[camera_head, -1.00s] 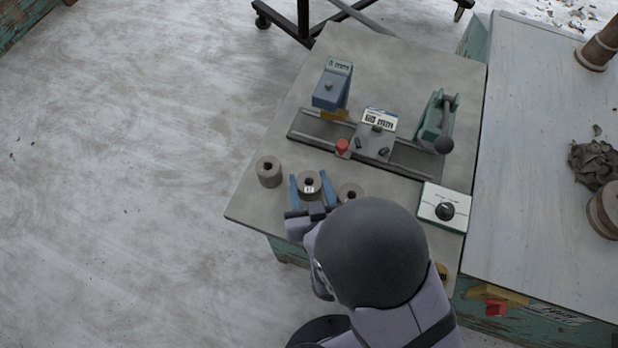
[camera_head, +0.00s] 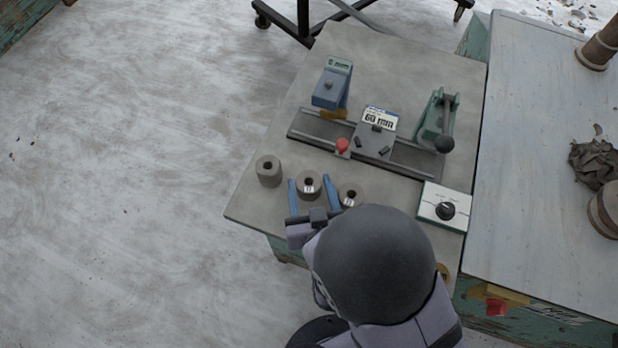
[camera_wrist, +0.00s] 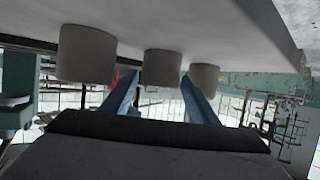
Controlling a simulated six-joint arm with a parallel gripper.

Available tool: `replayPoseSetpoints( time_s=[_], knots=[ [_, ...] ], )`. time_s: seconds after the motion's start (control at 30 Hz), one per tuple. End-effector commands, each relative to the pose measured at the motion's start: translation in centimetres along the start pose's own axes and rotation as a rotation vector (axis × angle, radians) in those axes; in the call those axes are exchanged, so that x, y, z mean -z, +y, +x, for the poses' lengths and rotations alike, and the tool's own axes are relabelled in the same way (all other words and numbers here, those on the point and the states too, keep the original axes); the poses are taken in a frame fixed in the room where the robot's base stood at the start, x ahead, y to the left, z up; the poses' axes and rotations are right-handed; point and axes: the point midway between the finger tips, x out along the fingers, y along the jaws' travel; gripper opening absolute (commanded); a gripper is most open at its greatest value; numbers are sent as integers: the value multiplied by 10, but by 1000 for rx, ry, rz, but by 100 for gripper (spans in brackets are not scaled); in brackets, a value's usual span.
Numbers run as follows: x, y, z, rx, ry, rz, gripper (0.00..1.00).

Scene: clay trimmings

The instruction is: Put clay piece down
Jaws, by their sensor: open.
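Three short grey-brown clay cylinders with a hole in the top stand in a slanting row near the table's front left edge: a left one (camera_head: 268,171), a middle one (camera_head: 309,184) and a right one (camera_head: 350,195). My gripper (camera_head: 310,181) is open, with one blue finger on each side of the middle piece and gaps visible. The right finger lies between the middle and right pieces. In the upside-down wrist view, the middle clay piece (camera_wrist: 163,66) shows between the fingers of my gripper (camera_wrist: 160,80), with the other pieces to either side.
Behind the row is a railed fixture (camera_head: 300,125) with a blue block (camera_head: 331,88), a red knob (camera_head: 342,145), a "60 mm" label (camera_head: 380,119) and a green lever clamp (camera_head: 438,120). A white dial box (camera_head: 444,206) stands right. The front left table corner is bare.

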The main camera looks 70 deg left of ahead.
Motion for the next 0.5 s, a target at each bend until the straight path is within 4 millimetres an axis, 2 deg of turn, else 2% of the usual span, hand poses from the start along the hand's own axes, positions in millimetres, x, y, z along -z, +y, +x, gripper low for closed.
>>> replayPoseSetpoints(
  time_s=[0.23,0.5],
  knots=[
    [0,-1,-28,1,1,1,54],
    [0,0,-36,0,0,0,54]
  ],
)
